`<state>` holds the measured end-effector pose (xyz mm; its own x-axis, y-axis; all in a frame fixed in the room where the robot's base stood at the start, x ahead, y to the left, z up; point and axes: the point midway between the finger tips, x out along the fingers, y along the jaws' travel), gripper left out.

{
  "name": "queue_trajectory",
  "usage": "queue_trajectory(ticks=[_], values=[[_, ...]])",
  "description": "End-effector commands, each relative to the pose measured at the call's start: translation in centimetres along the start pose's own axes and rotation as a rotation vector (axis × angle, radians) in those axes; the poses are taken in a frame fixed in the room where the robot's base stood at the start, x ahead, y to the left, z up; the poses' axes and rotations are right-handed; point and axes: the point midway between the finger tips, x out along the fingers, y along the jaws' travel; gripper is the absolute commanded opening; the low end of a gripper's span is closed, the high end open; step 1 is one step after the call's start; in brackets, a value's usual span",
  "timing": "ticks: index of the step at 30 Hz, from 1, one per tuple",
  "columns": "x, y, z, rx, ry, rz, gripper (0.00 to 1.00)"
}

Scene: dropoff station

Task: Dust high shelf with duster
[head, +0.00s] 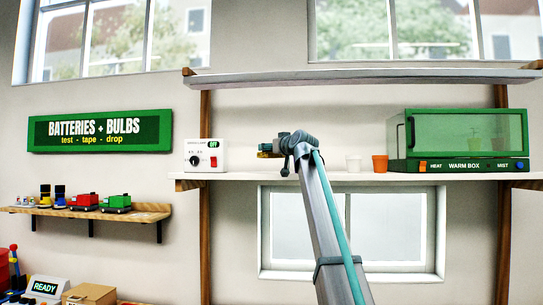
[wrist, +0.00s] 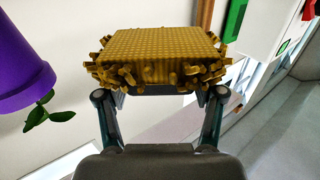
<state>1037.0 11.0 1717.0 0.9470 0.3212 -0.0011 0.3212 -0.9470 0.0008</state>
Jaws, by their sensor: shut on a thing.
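The high shelf (head: 360,80) is a long grey-white board across the top of the head view, on wooden uprights. My gripper (wrist: 160,100) is shut on the duster (wrist: 160,52), a mustard-yellow block with a ribbed face and stubby fringe around its edges. In the head view, my gripper (head: 285,146) is at the end of the raised arm, and a small yellowish part of the duster (head: 266,149) shows at its left. It appears below the high shelf and just above the lower shelf's line. The high shelf's top surface is hidden from below.
The lower shelf (head: 340,177) holds a white switch box (head: 205,156), a white cup (head: 354,164), an orange cup (head: 380,163) and a green warm box (head: 465,140). A purple pot (wrist: 22,62) with green leaves is close at left in the wrist view.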

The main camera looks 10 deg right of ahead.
Motion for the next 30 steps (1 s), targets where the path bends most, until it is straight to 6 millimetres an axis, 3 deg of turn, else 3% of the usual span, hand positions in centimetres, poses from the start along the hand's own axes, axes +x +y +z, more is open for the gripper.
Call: queue_trajectory(ticks=[9,30], values=[[0.1,-0.1,-2.4,0.001,0.000,-0.002,0.35],[0.0,-0.1,-2.4,0.001,0.000,-0.002,0.35]])
